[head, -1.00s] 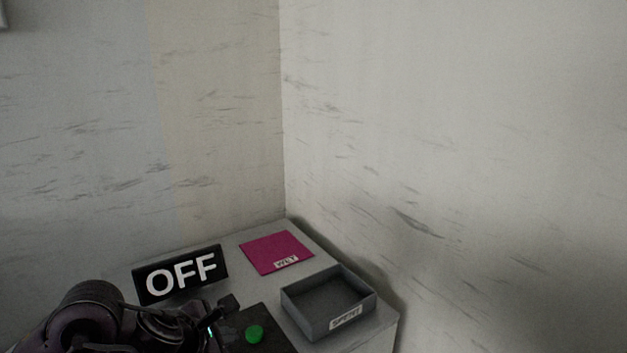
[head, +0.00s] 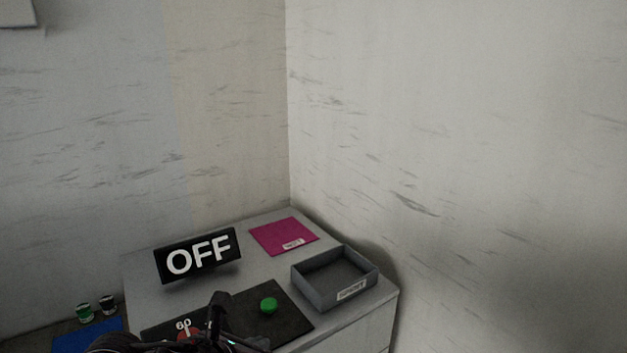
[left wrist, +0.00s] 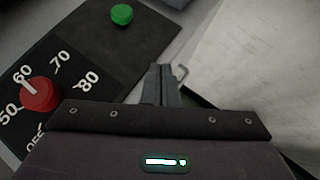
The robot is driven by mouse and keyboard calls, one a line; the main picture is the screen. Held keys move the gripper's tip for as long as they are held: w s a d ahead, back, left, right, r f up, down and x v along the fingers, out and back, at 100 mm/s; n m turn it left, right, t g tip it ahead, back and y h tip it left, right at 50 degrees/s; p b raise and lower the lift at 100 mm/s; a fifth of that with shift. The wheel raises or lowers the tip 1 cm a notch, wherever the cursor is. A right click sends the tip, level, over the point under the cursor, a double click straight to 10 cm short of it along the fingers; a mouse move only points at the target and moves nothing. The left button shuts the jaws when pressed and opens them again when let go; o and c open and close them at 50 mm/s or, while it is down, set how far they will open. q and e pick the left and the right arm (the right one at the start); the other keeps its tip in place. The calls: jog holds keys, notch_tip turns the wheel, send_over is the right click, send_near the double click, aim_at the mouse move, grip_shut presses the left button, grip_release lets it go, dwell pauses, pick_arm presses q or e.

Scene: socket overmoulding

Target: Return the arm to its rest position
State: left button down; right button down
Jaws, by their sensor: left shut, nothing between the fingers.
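My left gripper (head: 218,308) is low in the head view, in front of the black control panel (head: 290,325). In the left wrist view its fingers (left wrist: 160,82) are together with nothing between them. The panel carries a green button (head: 268,305) and a red knob (head: 187,333), partly hidden by my arm. In the left wrist view the knob (left wrist: 39,94) has a pale pointer near the 60 mark, and the green button (left wrist: 122,14) is beyond the fingers, apart from them. My right gripper is not seen.
A black OFF sign (head: 197,256) stands at the back of the grey cabinet. A magenta mat (head: 283,233) and an empty-looking grey tray (head: 368,284) lie to its right. Two small jars (head: 85,312) and a blue mat (head: 85,342) are lower left. Walls close off the back and right.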

pick_arm(q)
jog(key=s+a+f+m+g+y, duration=0.15)
jog(key=s+a+f+m, duration=0.35)
jog(key=m, duration=0.6)
jog(key=s+a+f+m+g+y, duration=0.1)
jog(key=s+f+m+g, duration=0.25)
jog(key=s+m, duration=0.6)
jog(key=s+a+f+m+g+y, duration=0.1)
jog(key=s+a+f+m+y, duration=0.25)
jog(key=m, duration=0.95)
notch_tip(320, 180, down, 34)
jog(key=s+r+g+h+b, duration=0.1)
jog(key=s+g+h, duration=0.1)
jog(key=s, duration=0.1)
jog(key=s+a+f, duration=0.2)
jog(key=s+f, duration=0.7)
jog(key=s+a+f+b, duration=0.1)
jog(key=s+f, duration=0.8)
jog(key=f, duration=0.1)
jog(key=shift+s+a+g+y, duration=0.3)
jog(key=shift+s+a+g, duration=0.1)
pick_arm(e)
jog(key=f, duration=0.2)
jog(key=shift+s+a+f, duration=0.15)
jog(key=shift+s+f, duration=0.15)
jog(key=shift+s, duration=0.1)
